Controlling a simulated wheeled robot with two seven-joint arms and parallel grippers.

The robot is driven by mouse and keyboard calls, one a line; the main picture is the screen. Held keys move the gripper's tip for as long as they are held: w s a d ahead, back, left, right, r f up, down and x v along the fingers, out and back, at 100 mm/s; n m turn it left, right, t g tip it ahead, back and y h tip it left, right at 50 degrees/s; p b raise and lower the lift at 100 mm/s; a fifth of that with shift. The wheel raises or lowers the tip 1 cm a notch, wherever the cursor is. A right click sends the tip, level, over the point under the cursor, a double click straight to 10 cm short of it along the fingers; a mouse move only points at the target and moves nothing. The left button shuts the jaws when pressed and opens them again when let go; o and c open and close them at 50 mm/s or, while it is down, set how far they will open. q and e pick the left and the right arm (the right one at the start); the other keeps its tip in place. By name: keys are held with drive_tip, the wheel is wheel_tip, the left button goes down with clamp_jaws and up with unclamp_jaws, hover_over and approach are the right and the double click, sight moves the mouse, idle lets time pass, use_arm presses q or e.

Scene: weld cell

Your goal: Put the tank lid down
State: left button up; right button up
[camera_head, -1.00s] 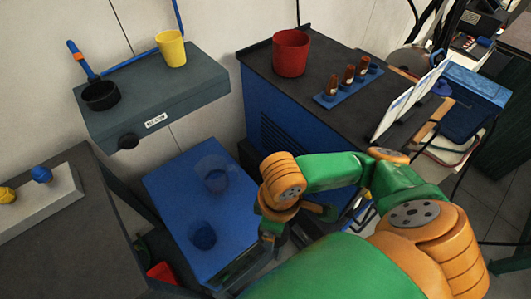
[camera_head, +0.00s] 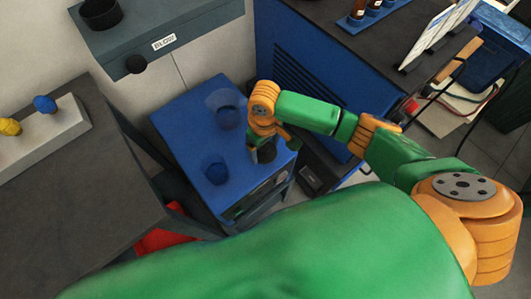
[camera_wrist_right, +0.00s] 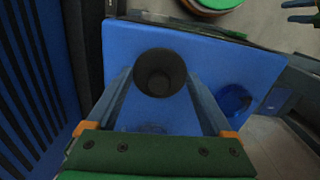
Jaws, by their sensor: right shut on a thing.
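My right gripper (camera_head: 262,150) is over the right part of a blue tank-like box top (camera_head: 180,115). In the right wrist view, my right gripper (camera_wrist_right: 160,90) has its fingers on either side of a dark, round, hollow-looking piece (camera_wrist_right: 160,72) and is shut on it. I cannot tell whether this piece is the tank lid or a knob on it, nor whether it touches the blue top. A translucent round cup shape (camera_head: 224,108) and a blue one (camera_head: 215,168) show on the top. My left gripper is not in the head view; a dark pronged shape at the wrist view's upper right is unclear.
A blue cabinet with slats (camera_head: 305,80) stands close on the right. A dark table (camera_head: 70,190) is at the left, with a white block (camera_head: 40,133) carrying blue and yellow knobs. A red object (camera_head: 165,239) lies low between table and box.

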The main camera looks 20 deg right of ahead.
sight(265, 149)
wheel_tip(265, 149, down, 3)
drive_tip(key=shift+r, duration=0.1)
drive_tip(key=shift+s, duration=0.1)
drive_tip(key=o, duration=1.1)
wheel_tip(265, 149, up, 12)
drive_tip(key=shift+r+p, duration=0.1)
drive_tip(key=shift+p, duration=1.1)
